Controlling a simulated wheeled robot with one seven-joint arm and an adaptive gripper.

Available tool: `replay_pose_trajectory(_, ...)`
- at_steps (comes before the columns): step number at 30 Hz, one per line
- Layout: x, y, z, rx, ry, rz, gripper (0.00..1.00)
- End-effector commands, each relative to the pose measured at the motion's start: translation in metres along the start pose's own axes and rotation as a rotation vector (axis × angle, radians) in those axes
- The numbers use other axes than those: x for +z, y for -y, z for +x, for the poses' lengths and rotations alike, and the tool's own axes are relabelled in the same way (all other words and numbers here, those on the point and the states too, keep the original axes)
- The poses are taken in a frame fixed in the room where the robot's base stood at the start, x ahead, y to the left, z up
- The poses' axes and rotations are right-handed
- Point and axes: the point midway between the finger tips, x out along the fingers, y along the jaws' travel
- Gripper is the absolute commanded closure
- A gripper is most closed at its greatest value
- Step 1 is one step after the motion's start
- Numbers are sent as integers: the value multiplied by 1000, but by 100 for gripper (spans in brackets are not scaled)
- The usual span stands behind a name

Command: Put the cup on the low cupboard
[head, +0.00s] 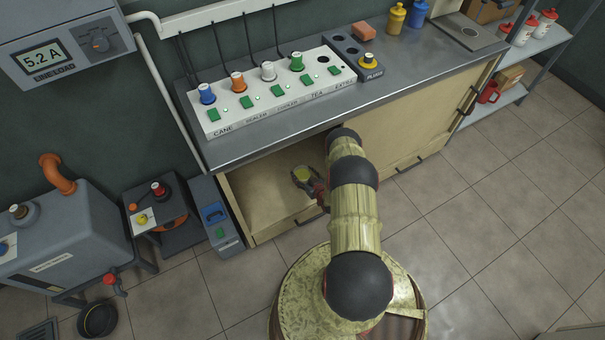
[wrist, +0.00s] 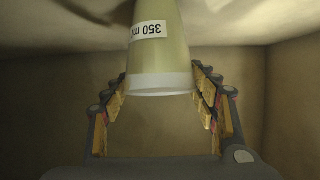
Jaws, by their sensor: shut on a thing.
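The cup (wrist: 163,50) is pale green with a white band and an upside-down "350 ml" label in the wrist view. My gripper (wrist: 160,76) is shut on it, with fingers on both sides. My gripper (head: 309,183) is partly hidden by my arm there. I cannot tell whether the cup touches the cupboard floor.
The grey counter (head: 420,70) above carries a white panel (head: 228,122) of coloured plugs and several bottles. The cupboard's beige door (head: 405,135) is to the right. A grey tank (head: 70,245) and a small dark unit (head: 160,215) stand at left. Tiled floor is clear at right.

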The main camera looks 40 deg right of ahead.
Motion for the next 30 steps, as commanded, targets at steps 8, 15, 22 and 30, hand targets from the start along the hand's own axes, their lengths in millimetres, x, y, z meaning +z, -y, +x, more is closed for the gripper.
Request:
replay_pose_trajectory(8, 2, 0, 1, 0, 0, 0, 40)
replay_pose_trajectory(15, 2, 0, 1, 0, 1, 0, 26)
replay_pose_trajectory(22, 2, 0, 1, 0, 1, 0, 23)
replay_pose_trajectory(30, 0, 0, -8, 1, 3, 2, 23)
